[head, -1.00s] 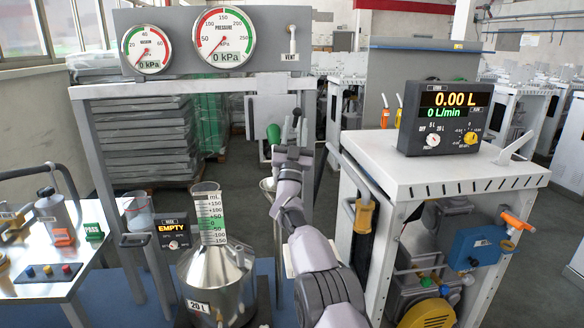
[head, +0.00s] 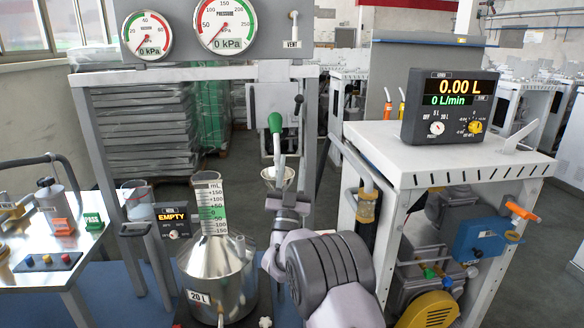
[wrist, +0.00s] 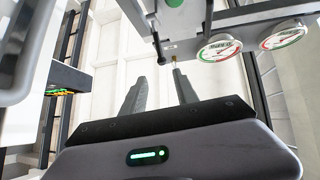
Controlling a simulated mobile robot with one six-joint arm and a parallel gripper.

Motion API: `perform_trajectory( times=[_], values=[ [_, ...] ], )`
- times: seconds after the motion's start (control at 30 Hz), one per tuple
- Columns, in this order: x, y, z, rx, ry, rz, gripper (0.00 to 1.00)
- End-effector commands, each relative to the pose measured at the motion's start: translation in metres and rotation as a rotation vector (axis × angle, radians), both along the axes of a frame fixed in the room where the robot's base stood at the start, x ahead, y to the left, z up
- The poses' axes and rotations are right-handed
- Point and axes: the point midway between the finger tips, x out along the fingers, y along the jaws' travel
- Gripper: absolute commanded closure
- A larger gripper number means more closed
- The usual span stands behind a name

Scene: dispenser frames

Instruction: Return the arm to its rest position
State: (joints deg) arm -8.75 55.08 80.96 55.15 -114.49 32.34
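My arm rises in the lower middle of the head view, with my gripper (head: 288,203) at its upper end in front of the dispenser frame. Its fingers are hard to make out there. In the wrist view my gripper (wrist: 160,78) shows two dark grey fingers apart, with nothing between them. The view behind them is tilted up towards the ceiling. The green-handled lever (head: 275,124) and the funnel (head: 278,174) stand just behind and above my gripper in the head view. I cannot tell the exact gap between them.
The steel 20 L can (head: 217,272) with its graduated neck (head: 210,205) stands left of my arm. The white dispenser cabinet (head: 440,163) carries a display (head: 450,107) at right. Gauges (head: 226,26) hang above. A side table (head: 45,282) is at left.

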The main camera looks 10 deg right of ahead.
Motion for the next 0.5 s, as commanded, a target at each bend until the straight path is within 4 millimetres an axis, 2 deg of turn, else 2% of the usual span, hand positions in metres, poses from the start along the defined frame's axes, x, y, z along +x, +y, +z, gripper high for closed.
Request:
perform_trajectory(
  times=[0.07, 0.13, 0.27, 0.3, 0.37, 0.47, 0.5],
  values=[
    [0.0, -0.001, 0.001, 0.002, 0.003, 0.001, 0.64],
    [0.001, -0.007, 0.014, 0.036, 0.032, 0.015, 0.64],
    [-0.005, -0.032, 0.063, 0.2, 0.245, 0.106, 0.64],
    [-0.016, -0.036, 0.073, 0.253, 0.35, 0.146, 0.64],
    [-0.042, -0.036, 0.077, 0.316, 0.523, 0.204, 0.64],
    [-0.115, -0.028, 0.061, 0.386, 0.83, 0.284, 0.64],
    [-0.154, -0.023, 0.047, 0.405, 0.955, 0.307, 0.64]
  ],
)
